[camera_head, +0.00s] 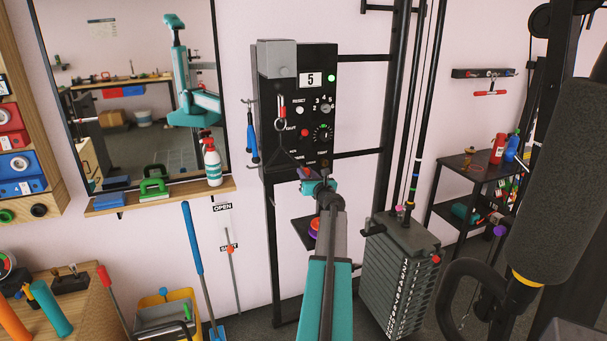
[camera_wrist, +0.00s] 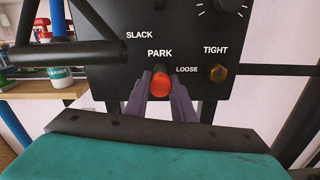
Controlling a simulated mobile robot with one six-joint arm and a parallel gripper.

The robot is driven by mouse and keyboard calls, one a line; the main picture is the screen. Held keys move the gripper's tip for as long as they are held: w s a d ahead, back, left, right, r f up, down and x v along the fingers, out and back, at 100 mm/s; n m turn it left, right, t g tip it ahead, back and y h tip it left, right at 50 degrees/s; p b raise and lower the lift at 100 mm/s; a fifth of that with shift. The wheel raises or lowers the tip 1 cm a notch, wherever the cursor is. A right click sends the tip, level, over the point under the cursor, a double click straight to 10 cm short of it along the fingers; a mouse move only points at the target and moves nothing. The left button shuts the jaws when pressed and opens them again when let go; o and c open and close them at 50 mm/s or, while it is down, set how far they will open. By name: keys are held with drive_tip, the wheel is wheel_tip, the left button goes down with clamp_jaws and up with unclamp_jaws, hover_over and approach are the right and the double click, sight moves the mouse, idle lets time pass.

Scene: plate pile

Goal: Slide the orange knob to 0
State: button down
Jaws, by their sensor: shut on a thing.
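My gripper (camera_wrist: 160,90) has its two purple fingers on either side of an orange-red knob (camera_wrist: 161,83), shut on it. The knob sits at the lower edge of the black panel (camera_wrist: 105,84), just below the word PARK. Another orange knob (camera_head: 230,250) is on a vertical rail marked OPEN on the wall.
A brass hex knob (camera_wrist: 218,72) is right of the held knob. A display (camera_head: 311,80) on the panel shows 5. A dark bar (camera_wrist: 65,53) crosses the wrist view's upper left.

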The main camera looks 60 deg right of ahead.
drive_tip(key=shift+s+a+f, duration=0.1)
drive_tip(key=shift+f, duration=0.05)
drive_tip(key=c, duration=1.8)
unclamp_jaws()
drive_tip(key=o, duration=0.3)
drive_tip(key=shift+a, duration=0.1)
drive_tip(key=shift+s, duration=0.15)
drive_tip(key=shift+b+v, duration=1.35)
drive_tip(key=shift+v, duration=5.4)
